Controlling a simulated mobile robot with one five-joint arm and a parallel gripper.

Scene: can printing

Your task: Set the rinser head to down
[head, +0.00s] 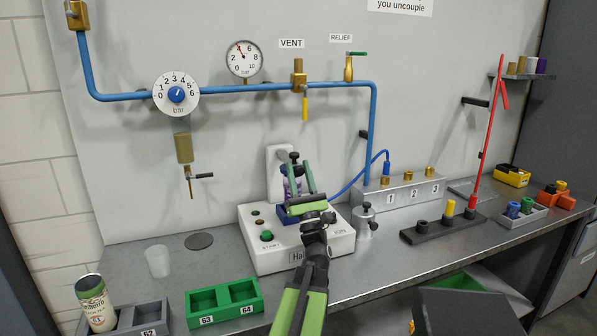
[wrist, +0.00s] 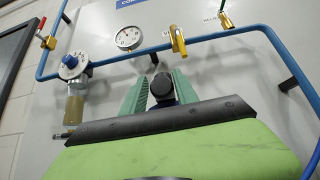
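A white machine (head: 272,251) with a green START button (head: 266,236) stands on the bench, with a white upright at its back. A black knob (head: 294,157) sits in front of the upright, above a dark blue and purple part (head: 290,190) mostly hidden by my gripper. I take this to be the rinser head; its up or down setting cannot be told. My gripper (head: 297,168) is at the machine, its two green fingers apart. In the wrist view the black knob (wrist: 161,85) shows between the fingers (wrist: 160,92), with no clear contact.
A blue pipe (head: 222,90) with valves and gauges runs along the wall behind. A metal manifold (head: 398,194) and a black rack (head: 440,228) stand right. Green bins (head: 224,303), a cup (head: 158,261) and a can (head: 95,303) are left.

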